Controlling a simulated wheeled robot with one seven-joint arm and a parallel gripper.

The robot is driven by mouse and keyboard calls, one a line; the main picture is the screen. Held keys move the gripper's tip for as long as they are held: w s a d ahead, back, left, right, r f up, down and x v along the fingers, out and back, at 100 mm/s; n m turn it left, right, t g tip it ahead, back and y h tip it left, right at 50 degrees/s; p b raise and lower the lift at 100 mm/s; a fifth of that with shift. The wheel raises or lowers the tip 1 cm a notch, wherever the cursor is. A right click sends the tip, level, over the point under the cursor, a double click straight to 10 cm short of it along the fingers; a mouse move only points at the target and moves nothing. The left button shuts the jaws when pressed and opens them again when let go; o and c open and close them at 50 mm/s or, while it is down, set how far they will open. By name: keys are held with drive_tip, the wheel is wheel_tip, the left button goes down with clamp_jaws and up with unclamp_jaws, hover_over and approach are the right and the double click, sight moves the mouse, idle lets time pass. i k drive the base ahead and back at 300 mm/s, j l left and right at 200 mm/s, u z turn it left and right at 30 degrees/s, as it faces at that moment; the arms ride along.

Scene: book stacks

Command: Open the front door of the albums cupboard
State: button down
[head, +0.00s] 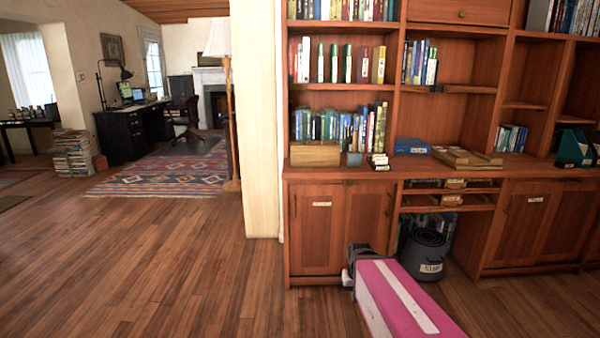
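A wooden cupboard (316,235) with two closed doors forms the lower left of the bookcase. Its left door carries a small white label and a thin dark handle near its left edge. Another closed lower cupboard (522,228) at the right also has a white label. I cannot read either label, so I cannot tell which is the albums cupboard. My gripper (350,276) is at the far end of my pink and white arm, low in front of the left cupboard. Its fingers cannot be made out, and I cannot tell whether it touches the door.
A dark bin (424,255) with a label stands in the open bay between the cupboards. The counter (350,172) above holds a wooden box (315,154) and a blue box (412,147). A white wall edge (255,120) stands left of the bookcase. The wooden floor (150,265) at left is clear.

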sight(316, 211)
drive_tip(key=i+j+z, duration=0.35)
drive_tip(key=j, duration=0.4)
drive_tip(key=i+j+z, duration=0.15)
drive_tip(key=j, duration=0.3)
drive_tip(key=i, duration=0.1)
